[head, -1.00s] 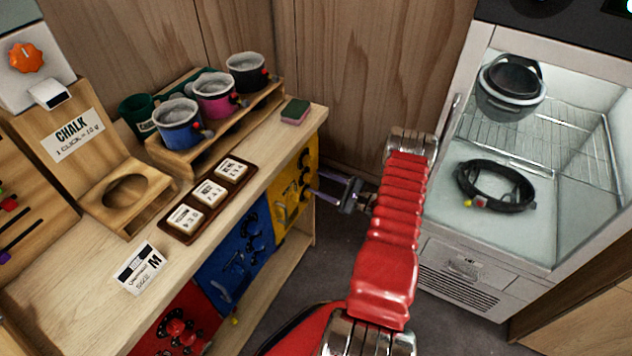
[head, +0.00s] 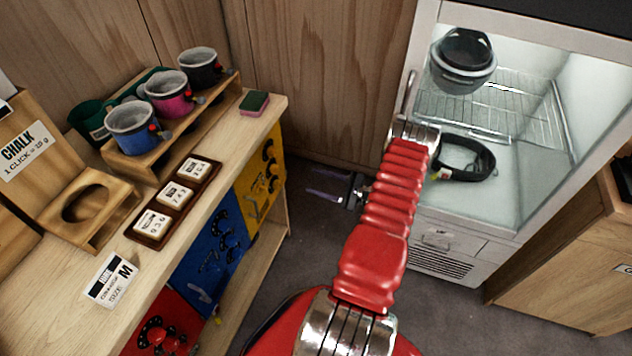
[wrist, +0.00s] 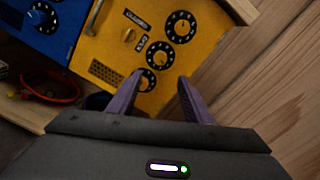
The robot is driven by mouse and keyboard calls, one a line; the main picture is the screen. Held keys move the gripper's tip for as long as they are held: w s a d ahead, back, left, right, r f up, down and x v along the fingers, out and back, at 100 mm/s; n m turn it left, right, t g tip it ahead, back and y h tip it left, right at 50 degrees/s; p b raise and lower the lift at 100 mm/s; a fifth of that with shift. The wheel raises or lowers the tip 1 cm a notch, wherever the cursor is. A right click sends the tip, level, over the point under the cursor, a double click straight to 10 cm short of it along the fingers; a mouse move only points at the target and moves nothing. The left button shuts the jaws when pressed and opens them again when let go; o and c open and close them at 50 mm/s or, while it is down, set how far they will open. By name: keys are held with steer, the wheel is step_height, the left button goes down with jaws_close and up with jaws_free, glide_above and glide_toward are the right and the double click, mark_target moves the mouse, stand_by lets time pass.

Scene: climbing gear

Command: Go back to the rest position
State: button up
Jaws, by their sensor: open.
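My gripper (head: 333,187) is open and empty at the end of my red arm. In the head view it hangs over the dark floor, between the wooden bench and the white cabinet. In the wrist view the two purple fingers (wrist: 157,98) stand apart with nothing between them. Beyond them is the yellow panel (wrist: 140,50) with black dials, on the bench's front. It also shows in the head view (head: 258,187). The gripper looks apart from it.
Floor shows between bench and cabinet.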

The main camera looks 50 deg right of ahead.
stand_by(0.4)
steer(key=s+a+f+g+y, duration=0.2)
steer(key=s+a+f+g, duration=0.15)
steer(key=a, duration=0.35)
steer(key=s+a+r+n+g+y, duration=0.2)
steer(key=a+r+n+g, duration=0.3)
steer(key=a+g, duration=0.1)
steer(key=s+a+r+n+h, duration=0.2)
steer(key=a+r+n, duration=0.5)
steer(key=r, duration=0.6)
steer(key=s+a+r+n+g+h, duration=0.1)
steer(key=s+a+r+n+h, duration=0.1)
steer(key=a+r+n+h, duration=0.2)
steer(key=s+a+r+n+g+h, duration=0.1)
steer(key=a+r+n+h, duration=0.3)
steer(key=a+r+n, duration=0.6)
steer(key=s+a+r, duration=0.1)
steer(key=a+r, duration=0.6)
steer(key=r, duration=0.5)
steer(key=shift+s+a+r+n, duration=0.15)
steer(key=shift+a+r+n, duration=0.15)
steer(key=shift+a, duration=0.1)
